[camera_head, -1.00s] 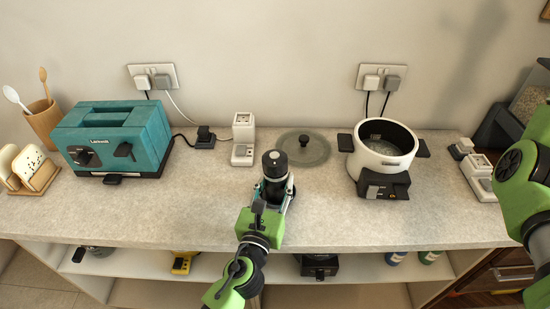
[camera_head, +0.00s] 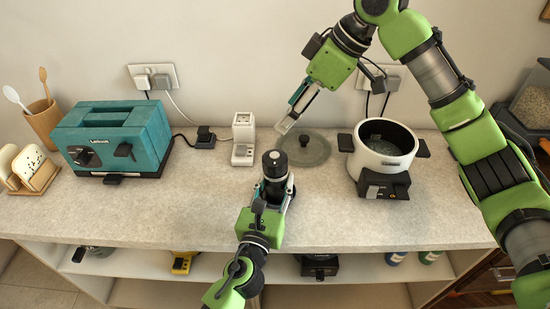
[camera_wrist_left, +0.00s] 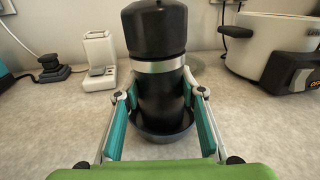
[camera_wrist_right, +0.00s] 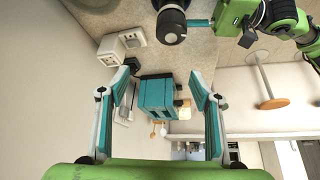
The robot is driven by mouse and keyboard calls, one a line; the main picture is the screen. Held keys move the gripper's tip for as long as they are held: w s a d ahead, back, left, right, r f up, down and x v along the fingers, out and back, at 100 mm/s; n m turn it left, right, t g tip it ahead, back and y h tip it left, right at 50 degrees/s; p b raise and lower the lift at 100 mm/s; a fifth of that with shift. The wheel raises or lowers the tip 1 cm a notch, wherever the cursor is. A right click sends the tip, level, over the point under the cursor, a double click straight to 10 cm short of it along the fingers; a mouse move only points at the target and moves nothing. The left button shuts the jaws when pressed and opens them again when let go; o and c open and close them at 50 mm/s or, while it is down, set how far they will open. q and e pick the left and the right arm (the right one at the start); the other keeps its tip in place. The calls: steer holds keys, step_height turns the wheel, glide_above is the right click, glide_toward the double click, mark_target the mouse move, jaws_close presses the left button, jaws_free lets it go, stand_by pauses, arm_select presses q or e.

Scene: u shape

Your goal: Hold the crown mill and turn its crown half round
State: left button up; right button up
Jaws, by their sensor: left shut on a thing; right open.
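The crown mill (camera_head: 275,166) is a black upright cylinder with a silver band and a domed black crown (camera_wrist_left: 154,28). It stands on the counter, its foot in a dark shallow dish or base (camera_wrist_left: 160,134). My left gripper (camera_head: 274,192) is shut on the mill's body below the band, one finger on each side in the left wrist view (camera_wrist_left: 160,100). My right gripper (camera_head: 284,127) is open and empty, above the counter behind and slightly right of the mill. The mill also shows at the top of the right wrist view (camera_wrist_right: 171,24).
A teal toaster (camera_head: 113,137) stands left. A white socket block (camera_head: 243,138) is behind the mill. A round glass lid (camera_head: 318,150) lies right of it, below my right gripper. A white pot (camera_head: 383,155) stands further right. The front counter between toaster and mill is clear.

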mark_target(277, 156)
steer(key=shift+n+g+h, duration=0.4)
steer(key=shift+h, duration=0.2)
steer(key=x, duration=0.4)
steer(key=s+d+x, duration=0.1)
steer(key=x, duration=0.4)
steer(key=s+x, duration=0.1)
steer(key=x, duration=0.4)
steer(key=shift+d+f, duration=0.2)
steer(key=shift+f, duration=0.15)
steer(key=c, duration=1.1)
